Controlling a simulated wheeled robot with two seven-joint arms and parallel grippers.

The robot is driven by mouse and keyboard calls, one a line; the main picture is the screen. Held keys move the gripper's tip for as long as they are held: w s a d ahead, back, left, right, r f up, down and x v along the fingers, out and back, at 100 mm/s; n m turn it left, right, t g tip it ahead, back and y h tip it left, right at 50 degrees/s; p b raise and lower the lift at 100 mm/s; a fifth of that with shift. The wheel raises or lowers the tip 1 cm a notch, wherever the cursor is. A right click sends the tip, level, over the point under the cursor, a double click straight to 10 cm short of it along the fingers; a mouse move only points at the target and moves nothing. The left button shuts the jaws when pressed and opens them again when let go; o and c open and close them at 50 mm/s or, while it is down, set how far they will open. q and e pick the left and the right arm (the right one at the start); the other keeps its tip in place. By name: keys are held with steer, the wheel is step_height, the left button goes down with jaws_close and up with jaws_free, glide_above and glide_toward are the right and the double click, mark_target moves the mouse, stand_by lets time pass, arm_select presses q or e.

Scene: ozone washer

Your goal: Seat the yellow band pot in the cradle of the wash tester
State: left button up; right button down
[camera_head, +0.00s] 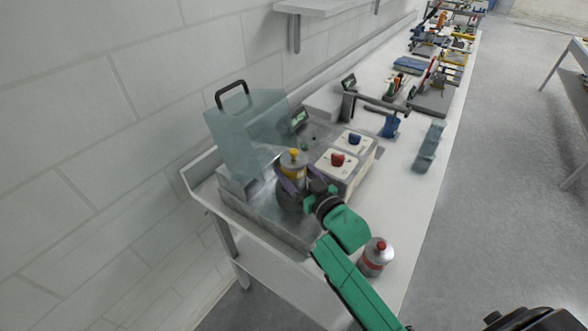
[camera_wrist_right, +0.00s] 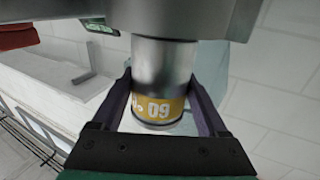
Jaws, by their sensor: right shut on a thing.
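The yellow band pot (camera_head: 293,170) is a metal pot with a yellow knob on top. My right gripper (camera_head: 291,190) is shut on it over the metal basin of the wash tester (camera_head: 238,205). In the right wrist view the pot (camera_wrist_right: 165,68) stands between the two dark fingers (camera_wrist_right: 163,100), with a number on its yellow band. The tester's clear lid (camera_head: 243,135) with a black handle is raised behind the pot. The cradle is hidden behind the pot and gripper, and I cannot tell whether the pot touches it. My left gripper is not in view.
A metal pot with a red band and red knob (camera_head: 376,258) stands near the bench's front edge. A control box with a red knob (camera_head: 338,160) and a blue knob (camera_head: 355,139) is right of the basin. Clear blocks (camera_head: 430,148) and more equipment stand farther along.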

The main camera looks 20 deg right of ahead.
steer(key=shift+f+b, duration=0.55)
steer(key=shift+f, duration=0.15)
jaws_free()
steer(key=shift+s+f, duration=0.1)
steer(key=shift+f, duration=0.15)
steer(key=shift+r, duration=0.1)
